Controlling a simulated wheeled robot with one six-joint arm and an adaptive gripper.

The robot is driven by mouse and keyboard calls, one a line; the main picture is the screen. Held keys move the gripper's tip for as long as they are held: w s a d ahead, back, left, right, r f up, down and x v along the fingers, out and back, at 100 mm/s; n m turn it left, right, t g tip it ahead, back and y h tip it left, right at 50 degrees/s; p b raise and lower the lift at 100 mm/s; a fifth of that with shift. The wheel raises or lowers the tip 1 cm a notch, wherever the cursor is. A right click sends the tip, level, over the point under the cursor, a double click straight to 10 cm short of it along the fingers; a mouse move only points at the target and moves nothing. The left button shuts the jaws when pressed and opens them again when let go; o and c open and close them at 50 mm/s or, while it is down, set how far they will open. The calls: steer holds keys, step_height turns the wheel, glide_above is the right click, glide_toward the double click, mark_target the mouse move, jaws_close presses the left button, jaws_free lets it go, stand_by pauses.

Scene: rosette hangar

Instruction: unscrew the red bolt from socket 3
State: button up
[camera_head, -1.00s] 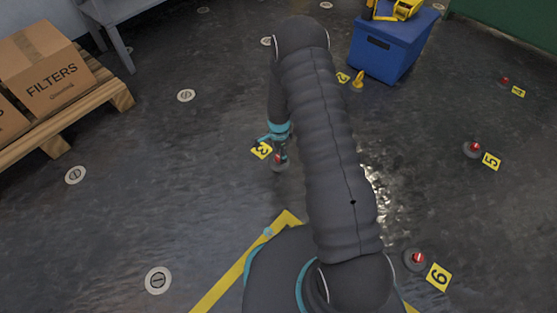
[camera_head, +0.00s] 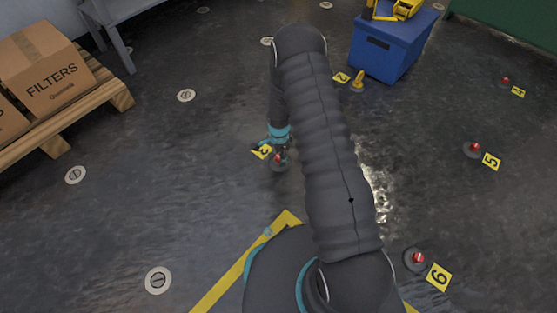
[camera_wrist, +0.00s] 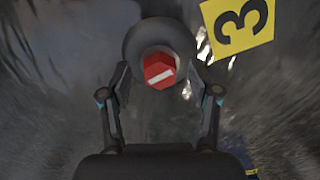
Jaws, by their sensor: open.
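The red bolt (camera_wrist: 159,69) has a hexagonal head with a white bar on it. It sits in the round dark socket 3 (camera_wrist: 137,42), beside the yellow number 3 plate (camera_wrist: 238,24). The bolt (camera_head: 278,158) and its plate (camera_head: 262,152) also show in the head view. My gripper (camera_wrist: 160,72) is open, with one finger on each side of the bolt head. I see gaps between the fingers and the head; whether the fingertips touch the socket rim is unclear. In the head view my gripper (camera_head: 279,148) is small and partly covers the bolt.
Red bolts stand in sockets at plate 5 (camera_head: 492,162), plate 6 (camera_head: 439,277) and plate 4 (camera_head: 518,92). A pallet with cartons (camera_head: 42,72) is at left.

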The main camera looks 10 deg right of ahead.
jaws_close()
steer(key=n, duration=0.9)
steer(key=shift+n, duration=0.4)
steer(key=shift+r+p, duration=0.5)
steer(key=shift+r, duration=0.6)
steer(key=shift+r+p, duration=1.25)
steer(key=shift+r, duration=1.2)
